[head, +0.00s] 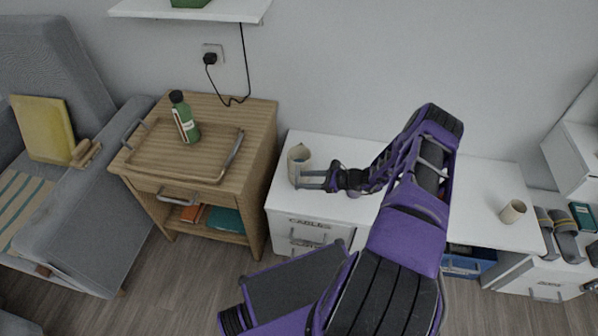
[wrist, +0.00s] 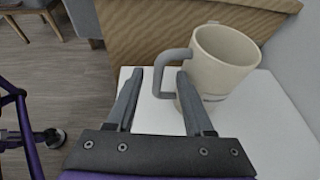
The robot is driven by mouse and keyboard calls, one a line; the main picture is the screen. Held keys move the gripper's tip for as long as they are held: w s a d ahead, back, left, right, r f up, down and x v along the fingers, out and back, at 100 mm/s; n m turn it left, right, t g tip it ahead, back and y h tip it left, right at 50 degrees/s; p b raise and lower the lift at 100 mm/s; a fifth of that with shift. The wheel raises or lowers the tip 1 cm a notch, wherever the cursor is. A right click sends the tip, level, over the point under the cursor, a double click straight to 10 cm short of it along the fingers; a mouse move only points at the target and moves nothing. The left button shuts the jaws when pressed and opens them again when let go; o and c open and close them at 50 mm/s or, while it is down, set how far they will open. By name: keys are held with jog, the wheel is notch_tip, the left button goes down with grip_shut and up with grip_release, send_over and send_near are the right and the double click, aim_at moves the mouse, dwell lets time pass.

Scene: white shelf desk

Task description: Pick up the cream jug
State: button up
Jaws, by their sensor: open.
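The cream jug (head: 299,156) stands upright at the left end of the white desk. In the wrist view the cream jug (wrist: 224,62) has a pale round body and a grey handle (wrist: 159,75) that faces left. My gripper (head: 312,181) reaches in from the right, low over the desk and in front of the jug. In the wrist view my gripper (wrist: 158,74) is open and empty. The handle shows between its two fingertips, closer to the right finger, which covers part of the jug's lower side. I cannot tell whether that finger touches the jug.
The white desk (head: 470,196) is mostly bare around the jug. A second pale cup (head: 513,210) stands at its right end. A wooden cabinet (head: 262,125) adjoins on the left, with a tray (head: 165,178) and a green bottle (head: 184,118) on top. The wall is behind.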

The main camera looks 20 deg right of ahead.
aim_at(297, 180)
jog(key=x, duration=0.3)
jog(key=shift+w+a, duration=0.1)
jog(key=shift+a, duration=0.1)
grip_shut()
dwell(1.2)
